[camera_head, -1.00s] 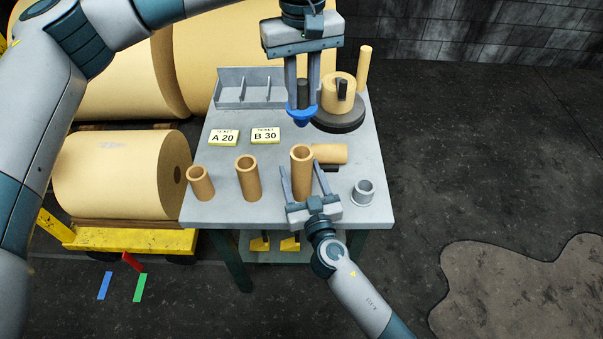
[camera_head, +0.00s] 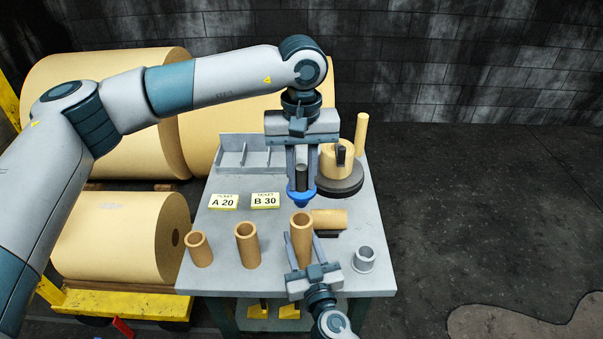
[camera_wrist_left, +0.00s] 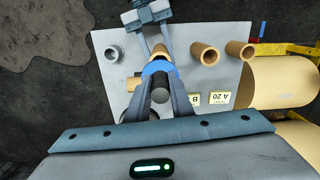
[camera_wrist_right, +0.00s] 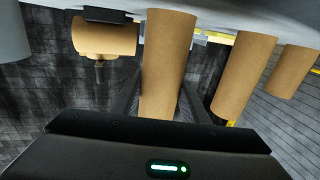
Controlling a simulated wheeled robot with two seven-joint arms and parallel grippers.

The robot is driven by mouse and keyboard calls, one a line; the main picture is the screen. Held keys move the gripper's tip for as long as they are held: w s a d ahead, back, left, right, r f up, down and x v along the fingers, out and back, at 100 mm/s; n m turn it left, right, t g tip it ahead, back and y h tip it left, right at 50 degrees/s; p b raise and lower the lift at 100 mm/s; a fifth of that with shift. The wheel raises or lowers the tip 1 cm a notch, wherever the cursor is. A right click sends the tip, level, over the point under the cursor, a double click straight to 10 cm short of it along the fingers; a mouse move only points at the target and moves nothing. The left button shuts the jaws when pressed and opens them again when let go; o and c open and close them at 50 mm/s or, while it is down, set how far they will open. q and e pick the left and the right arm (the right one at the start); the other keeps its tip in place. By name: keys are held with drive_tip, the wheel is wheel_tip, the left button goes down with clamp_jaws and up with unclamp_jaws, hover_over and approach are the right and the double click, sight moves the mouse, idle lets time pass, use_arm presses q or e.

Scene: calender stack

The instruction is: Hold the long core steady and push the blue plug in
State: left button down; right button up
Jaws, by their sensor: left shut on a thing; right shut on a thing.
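The long core (camera_head: 302,243) is a tan tube standing upright near the front of the grey table. My right gripper (camera_head: 301,252) is shut on its sides; in the right wrist view the core (camera_wrist_right: 167,65) stands between the fingers. My left gripper (camera_head: 302,188) points down above it, shut on the blue plug (camera_head: 301,197). The plug is over the core's open top, with a small gap seeming to remain in the head view. In the left wrist view the blue plug (camera_wrist_left: 157,68) covers part of the core's mouth.
Two shorter upright cores (camera_head: 247,246) (camera_head: 199,250) stand left. A lying core (camera_head: 330,219) and grey collar (camera_head: 364,259) are close right. A thick roll on a dark disc (camera_head: 341,188) stands behind. A grey divided tray (camera_head: 250,155) and ticket cards (camera_head: 223,201) lie farther back.

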sight(301, 207)
use_arm(q)
drive_tip(key=shift+f, duration=1.95)
drive_tip(key=c, duration=2.4)
unclamp_jaws()
clamp_jaws()
drive_tip(key=shift+f, duration=2.65)
